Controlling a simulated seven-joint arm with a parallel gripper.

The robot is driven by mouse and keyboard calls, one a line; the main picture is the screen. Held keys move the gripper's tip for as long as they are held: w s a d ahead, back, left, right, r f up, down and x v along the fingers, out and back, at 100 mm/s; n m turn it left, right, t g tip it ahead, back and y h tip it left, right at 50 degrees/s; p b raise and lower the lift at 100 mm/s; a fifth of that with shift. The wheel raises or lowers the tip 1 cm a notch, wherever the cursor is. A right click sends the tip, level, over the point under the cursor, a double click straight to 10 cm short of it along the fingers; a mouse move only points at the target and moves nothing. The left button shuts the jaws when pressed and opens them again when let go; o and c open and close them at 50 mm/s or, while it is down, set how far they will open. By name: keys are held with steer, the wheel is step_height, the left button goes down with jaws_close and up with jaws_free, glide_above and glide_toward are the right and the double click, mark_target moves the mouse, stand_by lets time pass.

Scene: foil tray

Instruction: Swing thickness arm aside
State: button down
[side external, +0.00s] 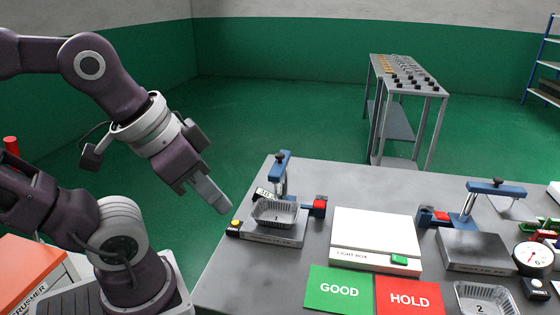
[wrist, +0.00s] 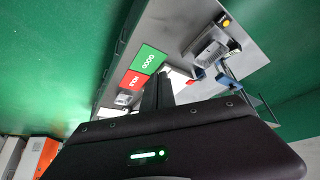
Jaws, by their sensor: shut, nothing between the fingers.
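My gripper (side external: 222,205) is shut and empty, pointing down and right, above and left of the left station at the table's edge. Its dark fingers (wrist: 158,90) also show in the wrist view. At that station a blue arm (side external: 281,163) on an upright post stands behind a foil tray (side external: 276,212) marked 1, which sits on a grey block (side external: 272,235). In the wrist view the tray (wrist: 209,50) and blue arm (wrist: 228,80) are at upper right. A second blue arm (side external: 495,187) with a black knob stands at the right station. Which is the thickness arm, I cannot tell.
A white light box (side external: 375,232) stands between the stations. Green GOOD (side external: 339,290) and red HOLD (side external: 409,297) cards lie in front. A foil tray (side external: 484,300) marked 2 and a dial gauge (side external: 534,255) are at right. The table's back middle is clear.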

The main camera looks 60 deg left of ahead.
steer(key=c, duration=2.1)
jaws_free()
steer(key=o, duration=0.3)
steer(key=shift+w+r, duration=0.2)
steer(key=shift+w, duration=0.1)
steer(key=o, duration=0.6)
steer(key=w+a+r+n+g, duration=0.1)
steer(key=w+a+r+n, duration=0.2)
steer(key=w, duration=0.4)
steer(key=shift+r+n+g, duration=0.3)
steer(key=shift+n, duration=0.6)
steer(key=n+g, duration=0.4)
steer(key=n, duration=0.9)
glide_above(280, 154)
step_height(280, 154, down, 5)
steer(key=shift+f, duration=0.1)
step_height(280, 154, down, 6)
steer(key=shift+f, duration=0.4)
jaws_close()
